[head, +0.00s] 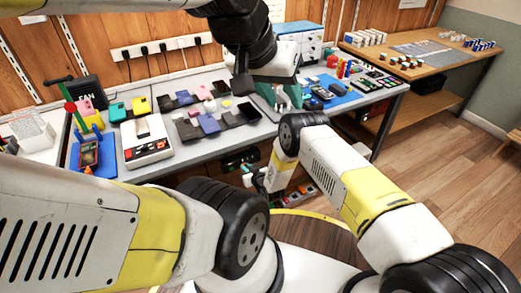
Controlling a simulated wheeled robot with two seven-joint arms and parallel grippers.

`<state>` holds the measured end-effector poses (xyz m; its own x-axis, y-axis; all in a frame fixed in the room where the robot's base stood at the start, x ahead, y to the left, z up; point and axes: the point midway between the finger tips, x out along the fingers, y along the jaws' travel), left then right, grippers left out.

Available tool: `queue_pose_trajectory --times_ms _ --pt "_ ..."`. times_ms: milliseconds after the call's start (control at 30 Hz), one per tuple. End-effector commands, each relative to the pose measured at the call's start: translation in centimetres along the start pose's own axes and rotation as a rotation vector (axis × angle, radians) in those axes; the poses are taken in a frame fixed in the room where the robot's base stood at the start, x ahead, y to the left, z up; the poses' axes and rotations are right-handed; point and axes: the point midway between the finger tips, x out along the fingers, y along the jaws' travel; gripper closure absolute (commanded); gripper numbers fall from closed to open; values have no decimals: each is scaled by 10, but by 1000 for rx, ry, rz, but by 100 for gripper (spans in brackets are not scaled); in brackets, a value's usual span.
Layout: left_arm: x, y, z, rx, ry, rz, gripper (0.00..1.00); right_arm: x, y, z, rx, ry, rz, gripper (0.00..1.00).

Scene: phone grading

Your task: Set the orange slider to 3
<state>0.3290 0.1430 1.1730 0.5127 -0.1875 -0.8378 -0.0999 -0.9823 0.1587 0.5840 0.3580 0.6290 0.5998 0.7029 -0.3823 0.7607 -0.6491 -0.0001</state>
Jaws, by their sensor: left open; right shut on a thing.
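I cannot make out the orange slider for certain. A white console (146,158) with a dark front panel and small red-orange parts stands at the left of the grey workbench, but its controls are too small to read. My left gripper (284,100) is open over the right-hand part of the bench, well right of the console, in front of a teal object (264,92). My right gripper (257,182) is low in front of the bench edge, away from the console. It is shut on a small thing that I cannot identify.
Several phones (208,123) lie on dark stands mid-bench. A blue stand holding a phone (90,153) is at the left. A blue mat (335,98) with devices lies at the right. A wooden table (425,62) stands beyond. A round brown surface (310,232) is below my arms.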

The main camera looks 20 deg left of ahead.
Motion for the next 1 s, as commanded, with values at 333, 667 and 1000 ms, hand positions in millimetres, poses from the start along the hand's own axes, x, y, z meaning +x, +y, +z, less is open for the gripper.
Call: queue_pose_trajectory --times_ms 333,667,1000 --pt "0 0 0 0 0 0 58 0 50 1 2 -1 3 100" --pt "0 0 0 0 0 0 58 0 57 1 0 -2 4 100" --pt "0 0 0 0 0 0 58 0 55 1 0 -1 2 65"
